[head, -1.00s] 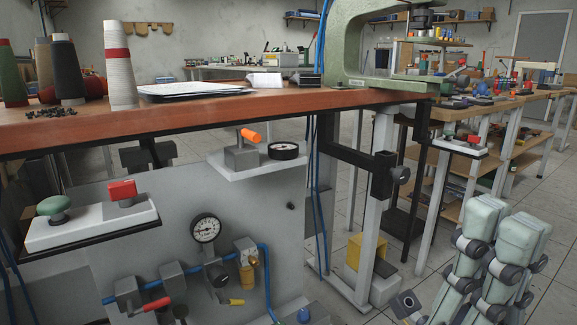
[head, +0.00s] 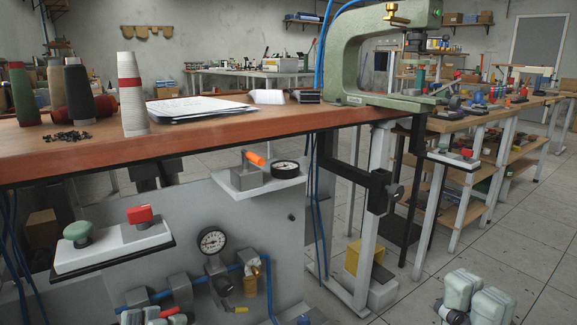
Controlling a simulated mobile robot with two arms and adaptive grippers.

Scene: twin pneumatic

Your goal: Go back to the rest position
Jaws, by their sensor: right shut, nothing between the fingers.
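My right gripper (head: 476,299) shows at the bottom right of the head view. Only the tops of its pale green fingers are in the picture, close together with nothing between them. The rest of it is cut off by the lower edge. It is over the floor area, apart from the bench and the machine.
A wooden bench (head: 270,122) with thread cones and papers (head: 197,107) stands at left. A green C-frame press (head: 343,65) sits at its right end. Below are a two-button panel (head: 108,249), a gauge (head: 212,240) and valves. The floor (head: 440,250) at right is clear.

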